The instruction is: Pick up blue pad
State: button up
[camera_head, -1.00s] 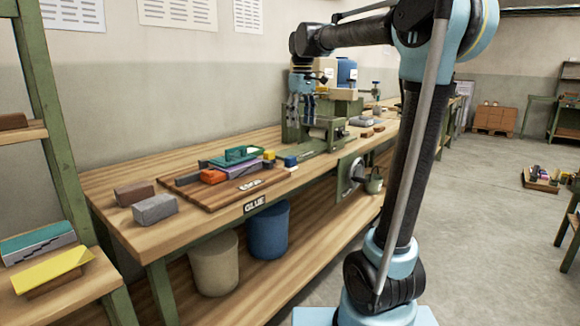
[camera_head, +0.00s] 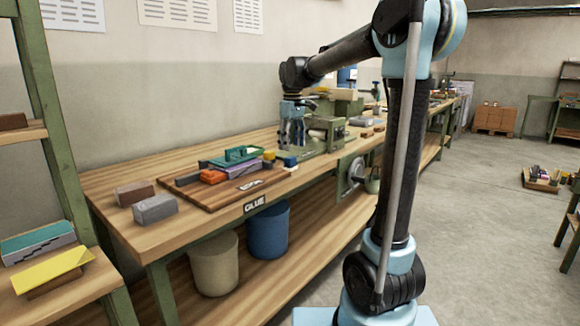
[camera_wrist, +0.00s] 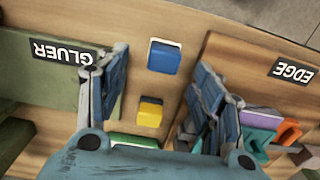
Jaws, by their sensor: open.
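The blue pad (camera_head: 290,161) is a small blue block on a pale base, near the front edge of the workbench. In the wrist view the blue pad (camera_wrist: 164,57) lies between the lines of my two fingers, towards their tips. My gripper (camera_head: 291,146) hangs pointing down, just above and behind the pad as seen from the head. In the wrist view my gripper (camera_wrist: 158,78) is open and empty, with fingers wide apart on both sides.
The wooden board (camera_head: 222,198) with orange, teal and purple pieces lies left of the pad. A green machine (camera_head: 330,125) stands close on the right. Grey (camera_head: 154,208) and brown (camera_head: 134,193) blocks sit at the bench's left end. The floor at right is mostly clear.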

aim_at(290, 157)
jog(key=shift+a+f, duration=0.15)
jog(key=shift+f, duration=1.55)
jog(key=shift+a+f, duration=0.15)
jog(key=shift+f, duration=1.5)
jog(key=shift+s, duration=0.1)
jog(key=c, duration=1.1)
jog(key=shift+c, duration=0.2)
jog(key=shift+r, duration=0.1)
notch_tip(290, 157, up, 10)
jog(key=shift+f, duration=0.1)
jog(key=shift+c, duration=0.5)
jog(key=o, duration=0.3)
jog(key=shift+c, duration=1)
